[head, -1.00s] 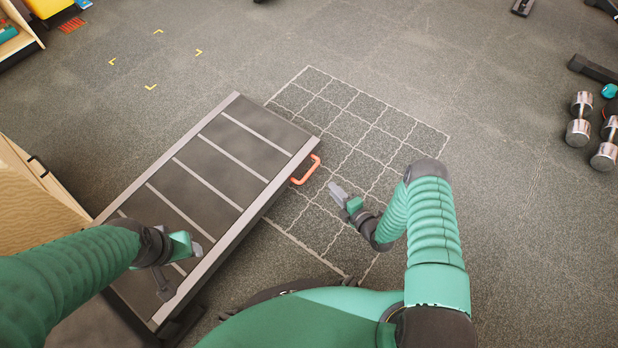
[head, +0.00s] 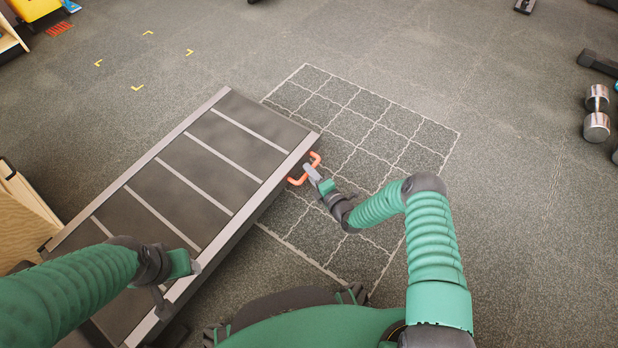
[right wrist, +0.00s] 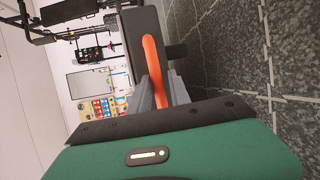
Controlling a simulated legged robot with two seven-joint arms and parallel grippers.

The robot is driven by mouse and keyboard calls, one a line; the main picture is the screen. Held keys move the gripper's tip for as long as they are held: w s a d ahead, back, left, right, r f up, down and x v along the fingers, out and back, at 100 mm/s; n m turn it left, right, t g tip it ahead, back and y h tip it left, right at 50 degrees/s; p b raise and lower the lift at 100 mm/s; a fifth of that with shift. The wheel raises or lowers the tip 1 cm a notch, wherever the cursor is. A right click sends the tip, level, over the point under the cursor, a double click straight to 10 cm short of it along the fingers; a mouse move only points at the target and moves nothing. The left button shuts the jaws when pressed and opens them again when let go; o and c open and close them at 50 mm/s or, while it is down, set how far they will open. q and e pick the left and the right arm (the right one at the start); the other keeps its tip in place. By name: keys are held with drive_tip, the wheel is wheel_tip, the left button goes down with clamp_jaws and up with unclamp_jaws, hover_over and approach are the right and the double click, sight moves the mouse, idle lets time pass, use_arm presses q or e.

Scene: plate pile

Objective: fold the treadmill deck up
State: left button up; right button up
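The treadmill deck (head: 180,180), a long dark slab with pale cross stripes and a grey frame, lies low and flat, running diagonally in the head view. An orange handle (head: 315,160) sticks out from its right side. My right gripper (head: 311,172) is at this handle.
A floor area marked with a pale grid (head: 375,130) lies right of the deck and looks bare. A wooden cabinet (head: 25,215) is close to the deck's left. Yellow corner marks (head: 138,87) are on the floor beyond.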

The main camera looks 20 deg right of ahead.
drive_tip(key=shift+w+a, duration=0.1)
drive_tip(key=shift+w, duration=0.4)
clamp_jaws()
drive_tip(key=shift+s+f, duration=0.15)
drive_tip(key=shift+f, duration=0.05)
idle(0.9)
